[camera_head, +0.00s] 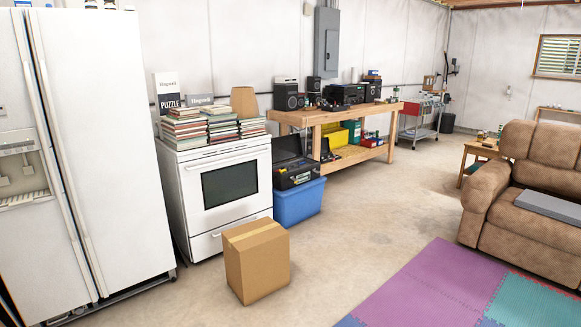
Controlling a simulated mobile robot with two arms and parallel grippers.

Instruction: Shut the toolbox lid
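A black toolbox (297,178) sits on top of a blue bin (299,204), between the white stove and the wooden workbench. Its lid (287,149) stands up, open, at the back. Small yellow and red items show at the toolbox's front and rim, too small to name. Neither of my grippers is in the picture.
A cardboard box (257,260) stands on the floor in front of the stove (222,190). A white fridge (120,140) is at the left, a brown recliner (520,240) at the right. Foam mats (430,285) lie front right. Bare floor (370,210) is open in the middle.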

